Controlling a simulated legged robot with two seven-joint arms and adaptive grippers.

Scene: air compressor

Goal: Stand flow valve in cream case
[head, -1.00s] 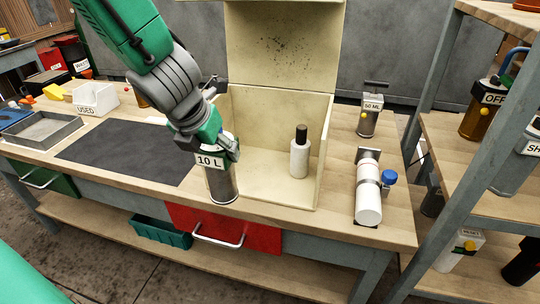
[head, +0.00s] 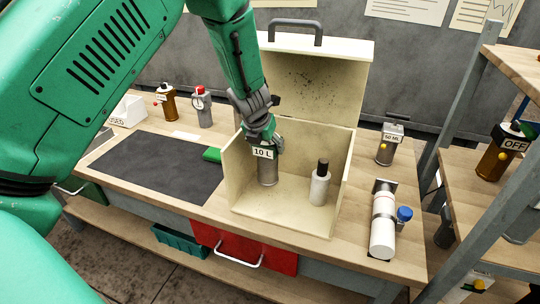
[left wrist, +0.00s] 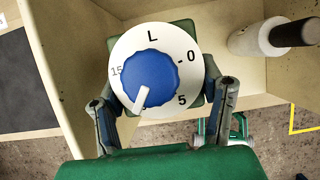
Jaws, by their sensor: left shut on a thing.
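The flow valve (head: 267,172) is a grey metal cylinder with a "10 L" label, inside the cream case (head: 333,140), near its left wall. It looks upright; I cannot tell whether its base touches the case floor. My left gripper (head: 264,141) is shut on its top from above. The left wrist view shows its white dial face and blue knob (left wrist: 150,82) between the fingers. The case lid is open and stands up at the back. My right gripper is not in view.
A white bottle with a black cap (head: 319,184) stands in the right part of the case. A white cylinder with a blue knob (head: 384,222) and a "50 ML" canister (head: 388,147) are right of the case. A dark mat (head: 160,167) lies to the left.

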